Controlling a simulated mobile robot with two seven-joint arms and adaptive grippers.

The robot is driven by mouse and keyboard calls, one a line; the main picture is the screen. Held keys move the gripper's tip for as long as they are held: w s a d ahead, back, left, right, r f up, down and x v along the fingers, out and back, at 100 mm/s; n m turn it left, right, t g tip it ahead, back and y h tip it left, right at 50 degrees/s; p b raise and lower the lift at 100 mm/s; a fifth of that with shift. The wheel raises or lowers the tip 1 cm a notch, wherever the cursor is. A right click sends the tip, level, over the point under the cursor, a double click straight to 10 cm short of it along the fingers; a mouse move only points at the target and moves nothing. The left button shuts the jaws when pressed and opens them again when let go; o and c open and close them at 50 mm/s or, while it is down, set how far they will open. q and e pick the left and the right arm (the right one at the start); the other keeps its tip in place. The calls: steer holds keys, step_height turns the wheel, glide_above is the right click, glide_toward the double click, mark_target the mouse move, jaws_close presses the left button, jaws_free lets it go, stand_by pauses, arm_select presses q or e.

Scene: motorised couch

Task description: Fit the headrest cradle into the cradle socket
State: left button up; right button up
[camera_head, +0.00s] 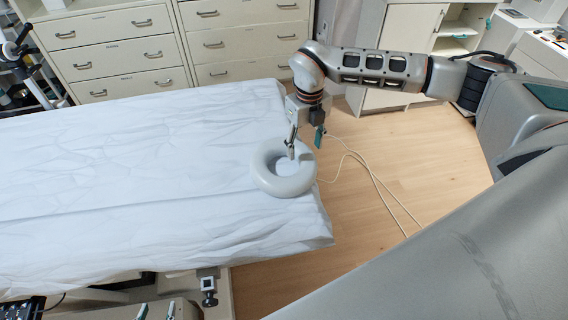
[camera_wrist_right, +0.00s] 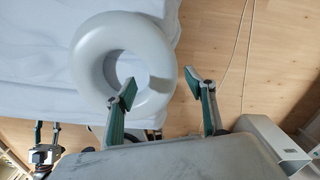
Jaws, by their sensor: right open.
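The headrest cradle (camera_head: 268,184) is a pale grey ring lying on the white-covered couch (camera_head: 120,190), near its right end. It also shows in the right wrist view (camera_wrist_right: 88,60). My right gripper (camera_head: 306,143) is open at the ring's far right side. In the wrist view its green fingers (camera_wrist_right: 160,88) straddle the rim, one over the hole and one outside; contact cannot be told. I cannot identify the cradle socket for sure; the sheet hides much of the couch end.
A metal fitting with a dark knob (camera_head: 208,289) sits below the couch's near edge. Cream drawer cabinets (camera_head: 115,45) stand behind the couch. Pale cables (camera_head: 375,178) lie on the wooden floor to the right. The covered couch left of the ring is clear.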

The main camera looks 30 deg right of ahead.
mark_target(305, 152)
step_height(305, 152, down, 4)
steer(key=shift+d, duration=0.15)
jaws_close()
steer(key=shift+r, duration=0.1)
